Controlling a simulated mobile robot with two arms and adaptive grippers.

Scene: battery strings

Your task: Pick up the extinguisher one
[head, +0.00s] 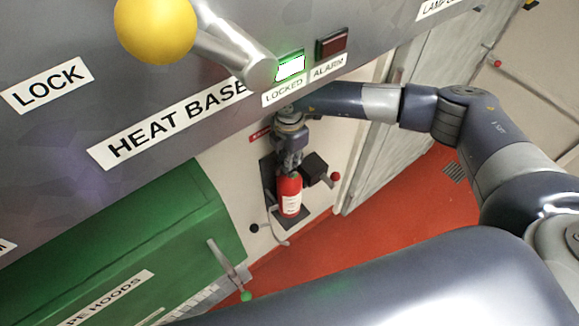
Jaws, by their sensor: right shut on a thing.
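The red extinguisher (289,195) with a white label hangs upright against a dark backing plate (268,178) on the pale wall. My right gripper (290,165) is above it and shut on its top. The gripper's fingers hide most of the extinguisher's head. A pale hose curves below the extinguisher. I cannot tell whether the extinguisher is clear of its mount. My left gripper is not in view.
A grey panel with a yellow knob (155,30) and a lit green lamp (291,67) overhangs the upper left. A green cabinet (150,230) stands lower left. A black box (315,167) with a red-knobbed lever is beside the extinguisher. Red floor (400,215) is open at right.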

